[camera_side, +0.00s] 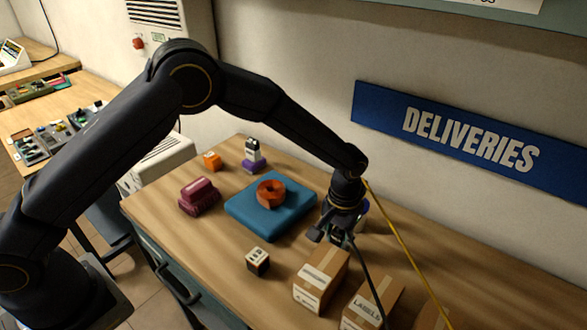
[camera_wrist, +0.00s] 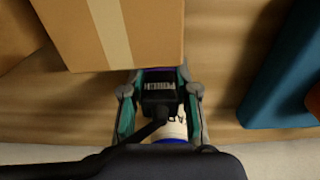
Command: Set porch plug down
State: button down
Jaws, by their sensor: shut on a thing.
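The porch plug (camera_wrist: 159,86) is a black block with a pale PORCH label, seen in the wrist view. My gripper (camera_wrist: 160,98) has one teal-lined finger on each side of it and is shut on it. A black cable (camera_wrist: 143,132) runs from the plug. In the side view my gripper (camera_side: 338,232) points down low over the table, right of the blue pad and behind a cardboard box. The plug is mostly hidden there by the fingers. I cannot tell whether its underside touches the table.
A blue pad (camera_side: 240,209) holds an orange ring (camera_side: 271,193). Cardboard boxes (camera_side: 321,277) stand in front of my gripper. A white and blue item (camera_wrist: 172,130) sits close by the plug. A small dark block (camera_side: 258,262) and maroon item (camera_side: 199,196) stand left. A yellow cord (camera_side: 400,245) hangs right.

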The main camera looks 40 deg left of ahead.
jog(key=shift+f, duration=0.75)
jog(key=shift+f, duration=0.1)
jog(key=c, duration=0.9)
grip_release()
